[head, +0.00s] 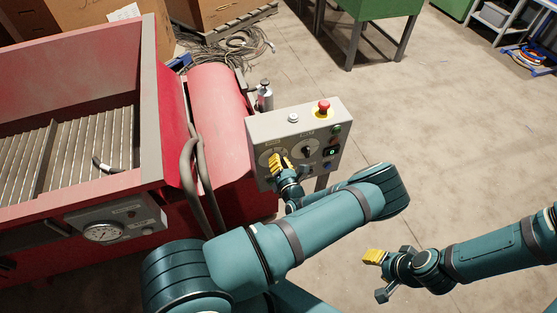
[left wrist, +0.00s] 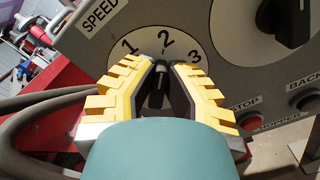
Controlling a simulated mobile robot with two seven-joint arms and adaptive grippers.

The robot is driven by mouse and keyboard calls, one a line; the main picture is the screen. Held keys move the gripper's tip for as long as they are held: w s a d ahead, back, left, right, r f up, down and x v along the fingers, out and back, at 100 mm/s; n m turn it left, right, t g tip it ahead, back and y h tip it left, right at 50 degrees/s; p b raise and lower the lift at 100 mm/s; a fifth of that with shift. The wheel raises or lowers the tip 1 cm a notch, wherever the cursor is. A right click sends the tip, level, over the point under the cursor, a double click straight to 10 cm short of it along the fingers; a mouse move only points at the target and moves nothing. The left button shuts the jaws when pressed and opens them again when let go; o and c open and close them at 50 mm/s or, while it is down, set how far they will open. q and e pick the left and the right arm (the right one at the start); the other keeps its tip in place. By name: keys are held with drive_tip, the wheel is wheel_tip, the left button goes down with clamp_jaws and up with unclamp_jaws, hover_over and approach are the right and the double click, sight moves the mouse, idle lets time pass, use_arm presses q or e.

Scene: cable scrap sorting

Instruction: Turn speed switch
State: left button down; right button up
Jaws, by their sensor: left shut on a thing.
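The speed switch is a dark knob (left wrist: 157,97) on a white dial marked 1, 2 and 3 (left wrist: 165,42), under a SPEED label, in the left wrist view. The knob's pointer lies close to the 2, as far as the fingers let me see. My left gripper (left wrist: 160,72) has its yellow fingers on both sides of the knob and is shut on it. In the head view, the left gripper (head: 280,163) is at the left dial of the grey control box (head: 275,128) and hides most of that dial. My right gripper (head: 374,276) is open and empty, over the floor at lower right.
A second dark rotary knob (head: 308,151) sits right of the speed dial. A red emergency button (head: 323,107) stands on top of the box. A red machine (head: 220,120) with hoses (head: 191,170) is close on the left. The floor (head: 430,130) to the right is clear.

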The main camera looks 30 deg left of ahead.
idle(0.4)
use_arm(q)
drive_tip(key=c, duration=1)
unclamp_jaws()
drive_tip(key=shift+a, duration=0.1)
drive_tip(key=v, duration=1.2)
